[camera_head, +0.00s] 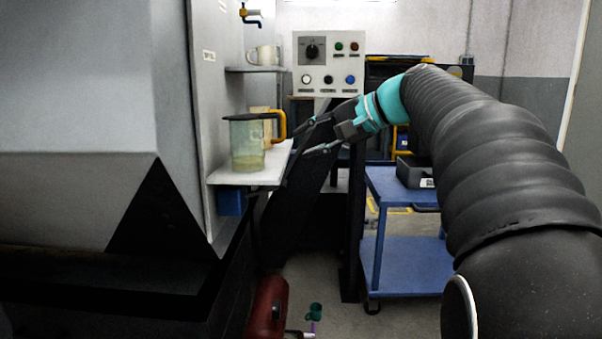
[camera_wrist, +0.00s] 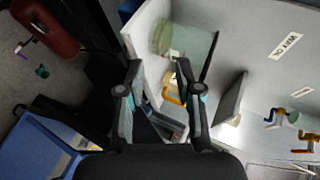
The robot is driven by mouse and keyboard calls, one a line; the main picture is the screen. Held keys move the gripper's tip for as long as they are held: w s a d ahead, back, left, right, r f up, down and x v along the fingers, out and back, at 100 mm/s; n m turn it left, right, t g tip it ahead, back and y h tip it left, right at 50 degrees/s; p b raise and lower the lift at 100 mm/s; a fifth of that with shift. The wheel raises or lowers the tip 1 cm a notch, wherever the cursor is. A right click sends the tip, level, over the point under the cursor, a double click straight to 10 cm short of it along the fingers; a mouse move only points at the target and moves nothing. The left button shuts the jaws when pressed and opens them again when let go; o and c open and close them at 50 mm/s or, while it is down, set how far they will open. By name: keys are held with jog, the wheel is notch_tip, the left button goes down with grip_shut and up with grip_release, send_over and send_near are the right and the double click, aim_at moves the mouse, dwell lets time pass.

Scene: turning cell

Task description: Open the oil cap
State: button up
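A small green cup-shaped piece (camera_head: 314,310) is low down by a red tank (camera_head: 268,308). I cannot tell which part is the oil cap.
A control panel (camera_head: 327,64) stands behind my gripper. A blue cart (camera_head: 405,250) holding a dark box (camera_head: 413,172) is at the right. The large grey machine (camera_head: 80,100) fills the left.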

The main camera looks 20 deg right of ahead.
jog(key=s+a+f+g+h+p, duration=0.1)
jog(key=s+a+f+h, duration=0.1)
jog(key=s+f, duration=0.3)
jog(key=shift+s+a+f+n, duration=0.2)
jog(key=shift+a+f+n, duration=0.15)
jog(key=shift+a, duration=0.4)
